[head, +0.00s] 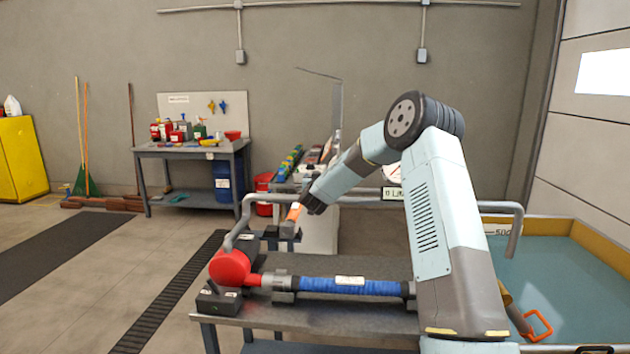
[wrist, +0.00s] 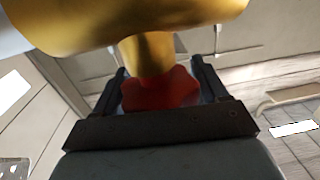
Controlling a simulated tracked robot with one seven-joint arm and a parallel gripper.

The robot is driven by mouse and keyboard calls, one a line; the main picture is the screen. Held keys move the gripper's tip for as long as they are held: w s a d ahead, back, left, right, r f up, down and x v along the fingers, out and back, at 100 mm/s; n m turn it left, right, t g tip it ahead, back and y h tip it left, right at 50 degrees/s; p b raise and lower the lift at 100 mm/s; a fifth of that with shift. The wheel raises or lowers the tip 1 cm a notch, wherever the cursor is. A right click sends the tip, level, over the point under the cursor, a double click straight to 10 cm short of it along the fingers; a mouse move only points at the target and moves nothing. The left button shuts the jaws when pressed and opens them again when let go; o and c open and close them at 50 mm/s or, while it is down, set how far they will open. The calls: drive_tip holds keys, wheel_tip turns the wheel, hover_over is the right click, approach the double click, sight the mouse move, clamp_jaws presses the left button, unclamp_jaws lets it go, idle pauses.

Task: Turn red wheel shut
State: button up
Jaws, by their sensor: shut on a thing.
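The red wheel (wrist: 162,92) shows in the wrist view, between the two dark fingers of my gripper (wrist: 160,80). My gripper is shut on it, with one finger on each side. A brass stem (wrist: 150,55) joins the wheel to a larger brass body (wrist: 130,20) at the top of that view. In the head view my gripper (head: 311,206) is beyond the pump bench, beside a small orange part (head: 294,212). I cannot make out the wheel itself in the head view. The wheel's rear and the exact finger contact are partly hidden.
A water tank (head: 570,285) is at the right. A workbench (head: 190,150) with tools stands behind. Floor at the left is clear.

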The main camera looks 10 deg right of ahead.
drive_tip(key=m+g+h, duration=0.1)
drive_tip(key=m+h, duration=0.1)
drive_tip(key=m+g+h, duration=0.1)
drive_tip(key=h, duration=0.2)
drive_tip(key=m+g+h, duration=0.1)
drive_tip(key=m+h, duration=0.1)
drive_tip(key=shift+s+d+m+g, duration=0.15)
drive_tip(key=shift+d+m+g, duration=0.15)
drive_tip(key=shift+g, duration=0.1)
drive_tip(key=m+g+h, duration=0.2)
drive_tip(key=g+h, duration=0.1)
drive_tip(key=m+g+h, duration=0.1)
drive_tip(key=m+g, duration=0.1)
drive_tip(key=shift+s+d, duration=0.2)
drive_tip(key=shift+s, duration=0.05)
drive_tip(key=shift+g+h, duration=0.4)
drive_tip(key=o, duration=0.8)
drive_tip(key=shift+f, duration=0.1)
drive_tip(key=shift+o, duration=0.8)
drive_tip(key=v, duration=1.3)
drive_tip(key=shift+s+a, duration=0.25)
drive_tip(key=shift+a, duration=0.1)
